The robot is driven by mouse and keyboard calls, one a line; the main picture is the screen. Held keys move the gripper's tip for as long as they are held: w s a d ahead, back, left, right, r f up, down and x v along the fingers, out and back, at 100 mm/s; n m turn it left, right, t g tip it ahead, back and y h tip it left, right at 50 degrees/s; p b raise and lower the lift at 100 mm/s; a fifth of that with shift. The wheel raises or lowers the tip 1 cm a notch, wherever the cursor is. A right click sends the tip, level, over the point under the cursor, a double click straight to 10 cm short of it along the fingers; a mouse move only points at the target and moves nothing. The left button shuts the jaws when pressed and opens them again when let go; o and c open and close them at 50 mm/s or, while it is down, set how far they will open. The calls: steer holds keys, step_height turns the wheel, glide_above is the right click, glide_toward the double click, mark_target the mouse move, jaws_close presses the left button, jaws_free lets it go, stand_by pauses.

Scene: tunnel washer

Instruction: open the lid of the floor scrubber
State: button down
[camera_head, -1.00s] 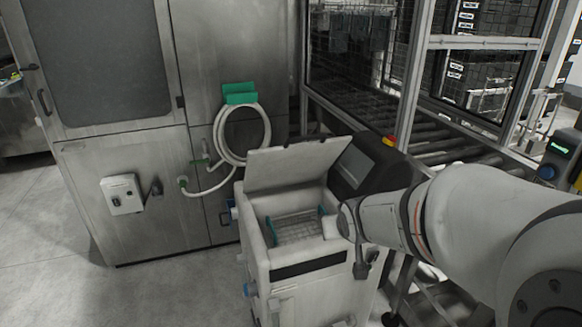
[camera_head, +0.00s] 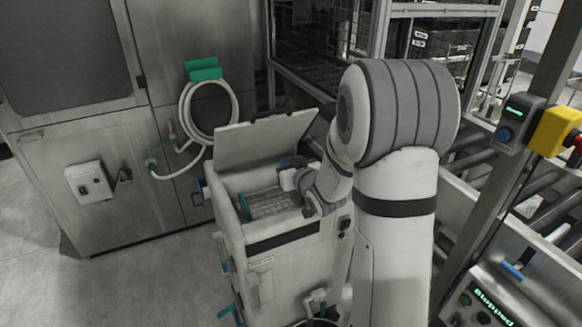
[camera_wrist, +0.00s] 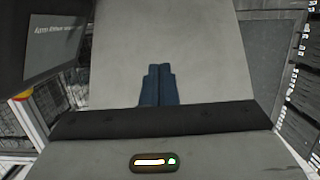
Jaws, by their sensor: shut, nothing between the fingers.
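The floor scrubber (camera_head: 262,290) is a white, boxy machine standing in the middle of the head view. Its lid (camera_head: 262,138) is a pale flat panel, raised at the back edge and leaning backward, with the bin below uncovered. Inside the bin is a grey, grid-like tray (camera_head: 268,205). My gripper (camera_head: 292,162) is above the bin, in front of the lid's inner face, partly hidden by my wrist. In the wrist view its dark blue fingers (camera_wrist: 158,72) are together and empty, pointing at the pale lid panel (camera_wrist: 190,35). Whether the fingertips touch the lid I cannot tell.
A grey metal cabinet (camera_head: 80,150) with a coiled white hose (camera_head: 183,115) stands behind and left. A roller conveyor (camera_head: 478,140) and a yellow control box (camera_head: 556,130) are on the right. Open floor (camera_head: 150,270) lies to the scrubber's left.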

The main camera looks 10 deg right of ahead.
steer(key=p, duration=0.2)
glide_toward(266, 137)
steer(key=w+f, duration=0.1)
steer(key=f, duration=0.1)
steer(key=w+f, duration=0.2)
steer(key=shift+w+a+f, duration=0.1)
steer(key=shift+w+a, duration=0.05)
steer(key=shift+a, duration=0.05)
